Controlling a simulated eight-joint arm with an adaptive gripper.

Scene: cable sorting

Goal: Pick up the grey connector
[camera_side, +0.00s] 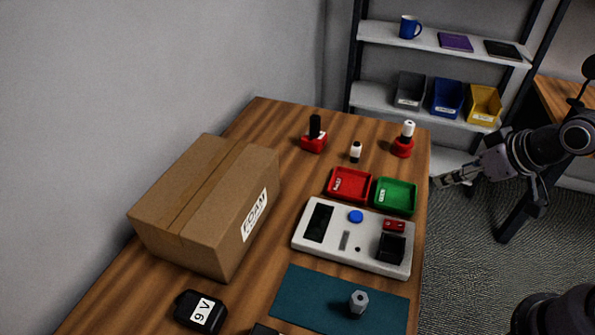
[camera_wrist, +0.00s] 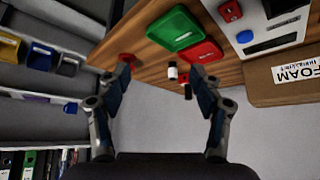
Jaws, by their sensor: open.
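A grey hexagonal piece (camera_side: 358,302), which looks like the grey connector, stands upright on the teal mat (camera_side: 305,290) at the table's near end in the side view. It does not show in the wrist view. My gripper (camera_side: 437,182) is off the table's right edge in the side view, beside the green tray and well away from the grey piece. In the wrist view my gripper (camera_wrist: 160,76) has its two fingers spread apart with nothing between them.
A white tester panel (camera_side: 325,255) lies beyond the mat. Red (camera_side: 341,197) and green (camera_side: 404,210) trays lie behind it. Red-based holders (camera_side: 313,146) stand at the far end.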

